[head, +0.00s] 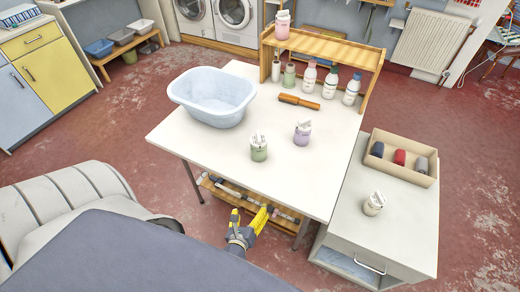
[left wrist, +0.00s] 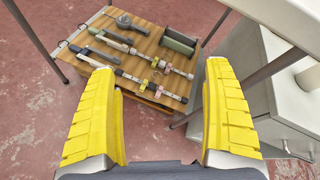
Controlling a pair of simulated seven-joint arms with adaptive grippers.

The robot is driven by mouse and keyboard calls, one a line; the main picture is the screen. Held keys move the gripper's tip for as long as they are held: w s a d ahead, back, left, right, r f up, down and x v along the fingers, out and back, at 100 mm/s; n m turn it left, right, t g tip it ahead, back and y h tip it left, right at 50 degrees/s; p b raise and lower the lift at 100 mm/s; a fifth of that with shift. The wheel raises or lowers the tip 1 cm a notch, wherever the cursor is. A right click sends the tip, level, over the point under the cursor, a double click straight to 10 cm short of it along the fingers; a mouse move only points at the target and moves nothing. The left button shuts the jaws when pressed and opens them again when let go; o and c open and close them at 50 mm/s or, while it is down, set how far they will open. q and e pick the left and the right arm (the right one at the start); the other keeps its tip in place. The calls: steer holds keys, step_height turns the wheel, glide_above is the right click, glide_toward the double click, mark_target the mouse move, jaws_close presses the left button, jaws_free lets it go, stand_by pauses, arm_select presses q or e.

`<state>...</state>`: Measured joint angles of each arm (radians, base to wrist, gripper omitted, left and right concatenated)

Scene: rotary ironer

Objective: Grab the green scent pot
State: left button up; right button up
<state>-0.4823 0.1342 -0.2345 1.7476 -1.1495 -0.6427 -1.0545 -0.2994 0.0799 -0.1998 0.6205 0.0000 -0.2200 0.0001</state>
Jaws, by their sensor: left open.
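The green scent pot (head: 259,151) stands upright on the white table (head: 200,150), near its front edge, with pale sticks or a light top on it. My left gripper (head: 249,217) has yellow fingers and is in front of the table, nearer the camera than the pot and apart from it. In the left wrist view its fingers (left wrist: 165,115) are wide apart with nothing between them; the pot does not show there. My right gripper is not in view.
A purple pot (head: 303,134) stands right of the green one. A blue-white basin (head: 213,97) is behind left. An orange-handled tool (head: 299,101) and several bottles are farther back. Under the table, a wooden shelf (left wrist: 150,45) holds tools. A cream pot (head: 374,204) stands on the right cabinet.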

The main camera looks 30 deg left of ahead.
mark_target(256, 151)
arm_select(q)
steer(key=w+a+r+m+t+y, duration=0.1)
steer(key=w+r+m+t, duration=0.1)
steer(key=r, duration=0.7)
steer(key=w+a+r+m+t+y, duration=0.1)
steer(key=r+m+t, duration=0.1)
steer(key=r, duration=0.7)
steer(key=x, duration=1)
steer(key=shift+w+a+f, duration=0.1)
steer(key=shift+w+a, duration=0.1)
steer(key=shift+a, duration=0.15)
steer(key=shift+x, duration=3.3)
steer(key=shift+f, duration=0.1)
steer(key=c, duration=1.3)
